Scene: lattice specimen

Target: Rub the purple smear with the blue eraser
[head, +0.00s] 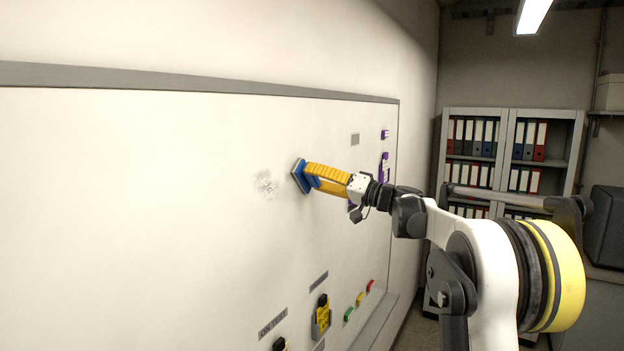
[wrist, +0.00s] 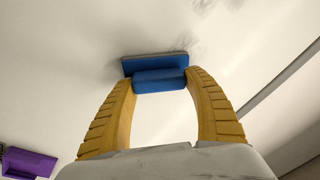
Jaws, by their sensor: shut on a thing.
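The blue eraser (head: 299,176) is held up at the whiteboard (head: 130,190), with its grey pad side toward the board. My gripper (head: 315,178) has its yellow fingers shut on the eraser's blue grip; the wrist view also shows the eraser (wrist: 158,73) between the fingertips (wrist: 160,84). The smear (head: 266,184) is a faint, patchy grey-purple mark just left of the eraser in the head view. Faint marks of it (wrist: 197,42) show beyond the eraser in the wrist view. I cannot tell whether the pad touches the board.
Purple items (head: 385,166) are on the board's right part; a purple piece (wrist: 28,162) shows at lower left in the wrist view. A yellow-and-black item (head: 321,316) and small green (head: 348,314), yellow and red pieces sit low on the board. The board left of the smear is clear.

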